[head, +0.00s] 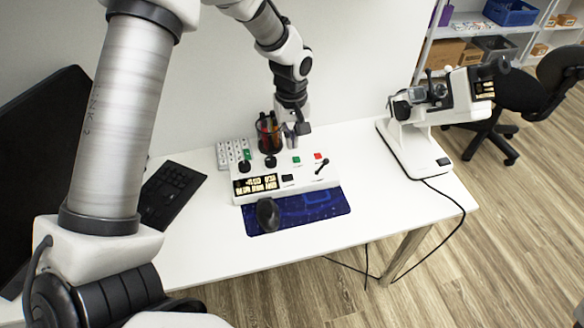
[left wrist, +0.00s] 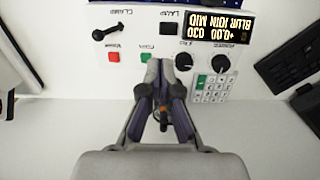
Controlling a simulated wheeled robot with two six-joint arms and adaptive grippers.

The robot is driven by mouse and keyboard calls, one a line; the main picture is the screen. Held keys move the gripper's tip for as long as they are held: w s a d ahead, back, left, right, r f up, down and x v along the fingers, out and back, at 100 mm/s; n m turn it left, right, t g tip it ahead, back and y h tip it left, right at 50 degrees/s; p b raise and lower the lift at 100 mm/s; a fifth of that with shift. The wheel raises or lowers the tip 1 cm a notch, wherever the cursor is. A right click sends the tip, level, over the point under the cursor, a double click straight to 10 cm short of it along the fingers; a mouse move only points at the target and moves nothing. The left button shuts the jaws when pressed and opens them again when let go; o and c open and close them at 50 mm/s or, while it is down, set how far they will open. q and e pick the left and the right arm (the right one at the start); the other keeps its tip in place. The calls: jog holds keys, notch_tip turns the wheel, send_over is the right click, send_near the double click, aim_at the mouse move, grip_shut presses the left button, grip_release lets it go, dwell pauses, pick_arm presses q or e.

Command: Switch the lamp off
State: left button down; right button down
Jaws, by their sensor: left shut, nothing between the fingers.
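The white control box (head: 308,181) stands on the table in the head view, with a lit display (head: 255,185), knobs, buttons and a lever. A black rocker switch (head: 287,178) sits near its front edge. In the left wrist view this switch (left wrist: 173,27) has a label beside it that seems to read LAMP; its tilt is too small to tell. My left gripper (head: 292,142) is shut and empty behind the box. In the left wrist view its fingertips (left wrist: 160,64) are close to a green button (left wrist: 146,56), apart from the rocker; contact cannot be told. My right gripper is out of view.
A dark pen cup (head: 266,138) and a white keypad (head: 226,153) stand behind the box. A black mouse (head: 267,214) lies on a blue mat (head: 325,204) in front. A keyboard (head: 170,195) is left; a white optical instrument (head: 440,116) is right.

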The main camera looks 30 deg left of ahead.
aim_at(293, 177)
pick_arm(q)
jog(key=f, duration=0.5)
jog(key=f+p, duration=0.1)
jog(key=f, duration=0.4)
jog(key=shift+s+d+f+p, duration=0.1)
jog(key=shift+d+f+p, duration=0.1)
jog(key=shift+f+p, duration=0.15)
jog(key=shift+d+f, duration=0.1)
jog(key=shift+f, duration=0.15)
jog(key=shift+f, duration=0.2)
jog(key=shift+s+a+r+p, duration=0.4)
jog(key=shift+p, duration=0.45)
jog(key=shift+s+a, duration=0.1)
jog(key=shift+s, duration=0.05)
